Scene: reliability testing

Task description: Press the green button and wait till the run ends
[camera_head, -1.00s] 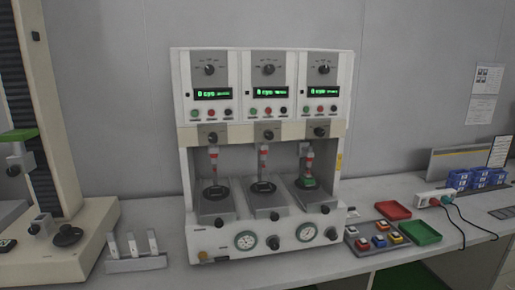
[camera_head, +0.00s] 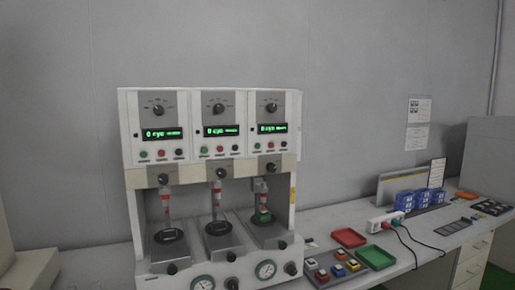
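The white test machine (camera_head: 210,174) stands on the bench with three stations side by side. Each station has a dial, a green-lit display and a row of small buttons. The green buttons are the leftmost of each row: left station (camera_head: 144,154), middle station (camera_head: 204,151), right station (camera_head: 257,146). The displays (camera_head: 162,134) each read what looks like "0 cyc", with smaller text too blurred to read. The right station has a green part (camera_head: 263,216) under its plunger; the left and middle stages show dark discs. My gripper is not in view.
Right of the machine lie a grey tray (camera_head: 318,279) with small coloured blocks, a red tray (camera_head: 348,237) and a green tray (camera_head: 376,257). A white power strip (camera_head: 386,221) with cables and blue bins (camera_head: 421,201) stand farther right. The air before the machine is clear.

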